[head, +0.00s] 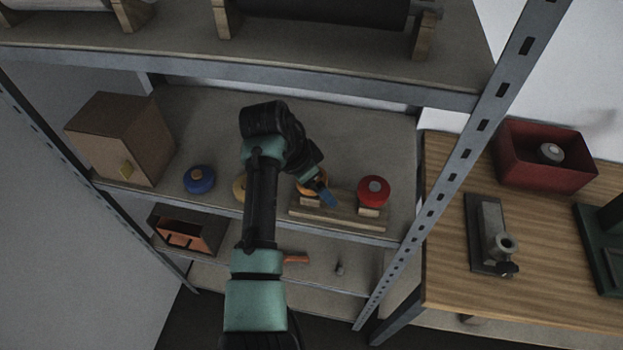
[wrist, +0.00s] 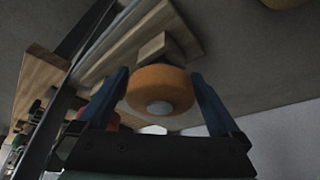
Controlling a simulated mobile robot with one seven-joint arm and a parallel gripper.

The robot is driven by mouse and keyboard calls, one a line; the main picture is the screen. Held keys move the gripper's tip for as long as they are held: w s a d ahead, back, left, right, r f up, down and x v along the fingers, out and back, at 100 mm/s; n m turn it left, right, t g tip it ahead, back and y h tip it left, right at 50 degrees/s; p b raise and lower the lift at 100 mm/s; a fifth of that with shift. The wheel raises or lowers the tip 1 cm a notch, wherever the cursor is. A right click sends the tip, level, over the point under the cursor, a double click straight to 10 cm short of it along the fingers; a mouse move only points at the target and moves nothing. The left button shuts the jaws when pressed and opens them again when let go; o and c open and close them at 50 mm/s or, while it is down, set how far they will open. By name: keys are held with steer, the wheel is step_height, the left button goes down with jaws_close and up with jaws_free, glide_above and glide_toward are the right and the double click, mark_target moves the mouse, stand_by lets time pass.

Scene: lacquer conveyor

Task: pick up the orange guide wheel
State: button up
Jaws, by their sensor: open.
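The orange guide wheel (head: 306,178) sits on a wooden rack (head: 340,219) on the middle shelf, partly hidden by my gripper (head: 322,193) in the head view. In the wrist view the orange wheel (wrist: 160,84) shows its rounded side and a pale round hub. My gripper (wrist: 160,74) is open, with one blue finger on each side of the wheel. Small gaps seem to show between fingers and wheel; I cannot tell whether either touches. The wheel rests against a wooden block of the rack (wrist: 125,45).
A red wheel (head: 373,190) sits on the same rack, to the right. A blue wheel (head: 199,179) and a yellowish wheel (head: 239,187), half hidden by my arm, lie left. A wooden box (head: 118,140) stands far left. A metal upright (head: 460,165) borders the shelf at right.

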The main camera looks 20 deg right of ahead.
steer(key=c, duration=1.4)
